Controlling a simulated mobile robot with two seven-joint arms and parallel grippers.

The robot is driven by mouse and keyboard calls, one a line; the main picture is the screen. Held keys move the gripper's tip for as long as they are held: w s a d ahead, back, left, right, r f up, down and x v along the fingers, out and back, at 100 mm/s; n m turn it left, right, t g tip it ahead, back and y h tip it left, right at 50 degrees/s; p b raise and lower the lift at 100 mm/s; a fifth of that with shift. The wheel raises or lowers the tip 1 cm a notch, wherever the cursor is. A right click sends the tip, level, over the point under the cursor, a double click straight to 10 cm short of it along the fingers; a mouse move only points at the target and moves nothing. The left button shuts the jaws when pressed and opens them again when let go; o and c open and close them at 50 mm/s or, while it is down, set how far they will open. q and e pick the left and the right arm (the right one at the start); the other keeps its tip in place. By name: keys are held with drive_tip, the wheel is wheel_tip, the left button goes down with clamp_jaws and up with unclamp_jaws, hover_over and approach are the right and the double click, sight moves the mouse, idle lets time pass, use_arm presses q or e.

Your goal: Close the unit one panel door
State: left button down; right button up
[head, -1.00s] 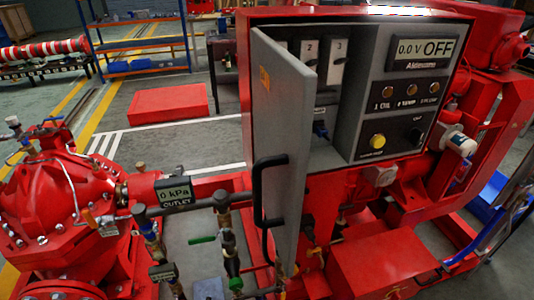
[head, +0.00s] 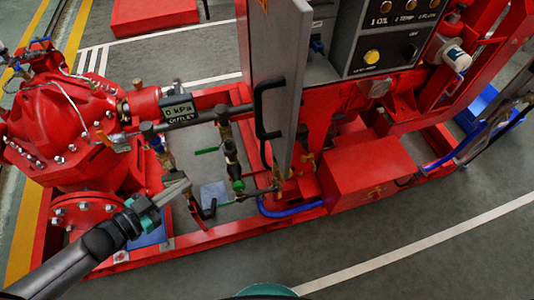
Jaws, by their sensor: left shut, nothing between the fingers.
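The grey panel door (head: 291,65) stands open on the left side of the red control cabinet, seen nearly edge-on. Its top is cut off by the upper edge of the head view. A black bar handle (head: 264,110) is on the door's outer face. My left gripper (head: 184,189) comes in from the lower left. It is shut and empty, below and left of the handle, and apart from the door. The cabinet's control panel (head: 385,45) shows a yellow button and a black knob. My right gripper is not in view.
The red pump (head: 65,115) stands at the left, with an outlet gauge (head: 179,110) and thin pipes between it and the door. A red box (head: 368,170) sits below the cabinet. Grey floor (head: 420,245) is clear in front of the red base frame.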

use_arm(q)
drive_tip(key=s+d+r+m+g+h+p, duration=0.1)
drive_tip(key=s+d+r+m+g+h, duration=0.15)
drive_tip(key=r, duration=0.35)
drive_tip(key=s+d+r+m+g+h+p, duration=0.1)
drive_tip(key=d+r+h, duration=0.15)
drive_tip(key=r, duration=0.25)
drive_tip(key=m+g+h, duration=0.2)
drive_tip(key=g, duration=0.1)
approach(284, 164)
drive_tip(key=x, duration=0.2)
drive_tip(key=p+x, duration=0.1)
drive_tip(key=x, duration=0.4)
drive_tip(key=shift+w+f+p, duration=0.1)
drive_tip(key=shift+f+p, duration=0.2)
drive_tip(key=shift+p, duration=0.1)
